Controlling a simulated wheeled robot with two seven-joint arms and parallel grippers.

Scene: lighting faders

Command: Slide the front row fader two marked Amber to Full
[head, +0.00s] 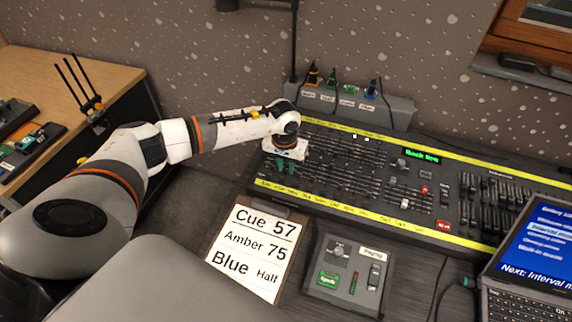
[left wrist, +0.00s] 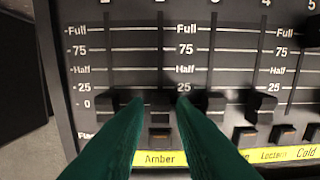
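The lighting desk (head: 345,208) has a front row of faders with a yellow label strip along its near edge. In the left wrist view, fader two's cap (left wrist: 160,106) sits at the bottom of its slot, near the 0 line, above the label Amber (left wrist: 160,159). Its scale runs up through 25, Half and 75 to Full. My left gripper (head: 286,166) is over the desk's left end. In the left wrist view its green fingers (left wrist: 160,101) are apart, one each side of fader two's cap; I cannot tell whether they touch it. My right gripper is out of view.
Neighbouring fader caps, such as fader four's (left wrist: 262,106), stand close by near 0. Fader five's cap (left wrist: 309,36) is higher. A cue sheet (head: 252,250), a small control box (head: 345,278) and a laptop (head: 530,265) lie in front of the desk. A lamp pole (head: 294,50) stands behind.

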